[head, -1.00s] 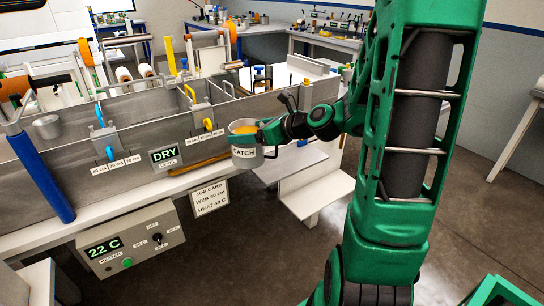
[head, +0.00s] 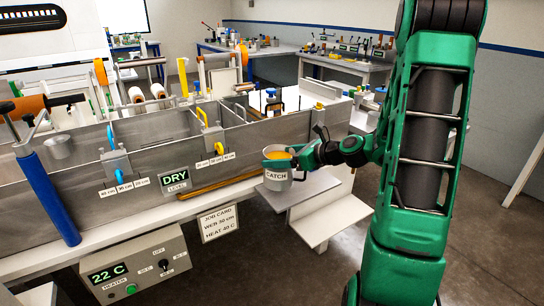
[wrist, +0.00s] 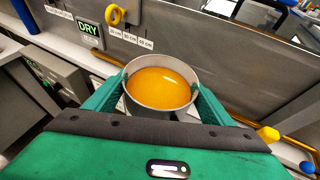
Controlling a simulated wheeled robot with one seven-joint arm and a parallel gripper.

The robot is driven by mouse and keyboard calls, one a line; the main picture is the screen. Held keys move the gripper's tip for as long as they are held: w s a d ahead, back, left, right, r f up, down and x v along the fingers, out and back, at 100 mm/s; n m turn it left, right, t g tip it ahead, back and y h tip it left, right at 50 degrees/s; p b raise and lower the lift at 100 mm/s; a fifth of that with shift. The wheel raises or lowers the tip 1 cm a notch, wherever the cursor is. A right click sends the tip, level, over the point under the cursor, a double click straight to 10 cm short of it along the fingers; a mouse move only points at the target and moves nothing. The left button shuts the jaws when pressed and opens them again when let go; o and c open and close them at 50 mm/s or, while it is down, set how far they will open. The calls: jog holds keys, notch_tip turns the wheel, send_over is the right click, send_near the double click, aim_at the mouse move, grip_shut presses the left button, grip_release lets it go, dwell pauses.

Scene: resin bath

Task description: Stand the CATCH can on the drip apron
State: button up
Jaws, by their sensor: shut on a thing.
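The CATCH can (head: 277,176) is a grey metal can with orange liquid inside and a CATCH label on its front. My gripper (head: 291,157) is shut on it and holds it upright in front of the bath wall. In the wrist view the can (wrist: 160,112) sits between both green fingers, its orange liquid (wrist: 160,88) level inside. White shelf-like surfaces, possibly the drip apron (head: 325,222), show below and to the right of the can in the head view. The can appears above them, apart from any surface.
The long grey bath (head: 85,195) bears a DRY level display (head: 175,180) and yellow and blue handles. A heater box (head: 135,268) reading 22 C and a job card (head: 218,223) are at the front. A blue post (head: 47,198) stands at left. The floor at lower right is open.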

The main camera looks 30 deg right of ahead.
jog(key=shift+w+d+f, duration=0.2)
jog(key=shift+d+f, duration=0.05)
jog(key=shift+d, duration=0.2)
jog(key=shift+w+d+f, duration=0.15)
jog(key=shift+d+f, duration=0.1)
jog(key=shift+d, duration=0.15)
jog(key=shift+f, duration=1.95)
jog(key=o, duration=2.1)
jog(key=shift+f, duration=0.15)
